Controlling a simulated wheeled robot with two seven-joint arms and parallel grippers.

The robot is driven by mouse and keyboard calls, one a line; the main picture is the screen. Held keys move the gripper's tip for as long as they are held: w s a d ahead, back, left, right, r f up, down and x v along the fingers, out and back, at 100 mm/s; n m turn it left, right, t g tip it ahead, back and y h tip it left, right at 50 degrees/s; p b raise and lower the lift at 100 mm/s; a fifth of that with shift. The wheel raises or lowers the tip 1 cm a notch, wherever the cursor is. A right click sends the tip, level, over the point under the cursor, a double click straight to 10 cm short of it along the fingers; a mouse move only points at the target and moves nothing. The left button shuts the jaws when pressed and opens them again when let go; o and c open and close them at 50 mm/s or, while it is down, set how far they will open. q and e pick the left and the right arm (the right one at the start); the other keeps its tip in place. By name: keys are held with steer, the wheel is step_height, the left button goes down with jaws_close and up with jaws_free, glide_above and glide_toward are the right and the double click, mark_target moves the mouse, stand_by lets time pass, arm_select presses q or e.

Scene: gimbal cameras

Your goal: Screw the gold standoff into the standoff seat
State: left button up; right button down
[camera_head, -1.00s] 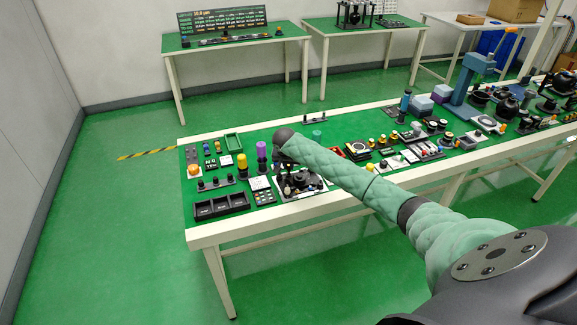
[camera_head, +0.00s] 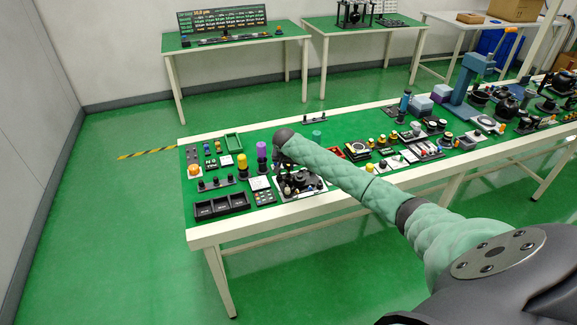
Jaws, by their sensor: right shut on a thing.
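My right arm reaches in from the lower right across the green-topped table. My right gripper (camera_head: 286,164) points down over a cluttered fixture (camera_head: 303,183) near the table's front edge. The fingers are small and dark and merge with the dark parts there. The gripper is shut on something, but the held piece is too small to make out. The gold standoff and the standoff seat cannot be told apart from the small parts at the fixture. My left gripper is not in view.
A black three-compartment tray (camera_head: 220,205) lies at the table's front left. A purple cylinder (camera_head: 262,152) and a yellow cylinder (camera_head: 242,163) stand just left of the gripper. Many devices crowd the table's right side.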

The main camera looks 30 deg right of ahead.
steer(key=shift+p, duration=0.45)
steer(key=shift+f, duration=0.9)
stand_by(0.4)
steer(key=c, duration=1.3)
jaws_free()
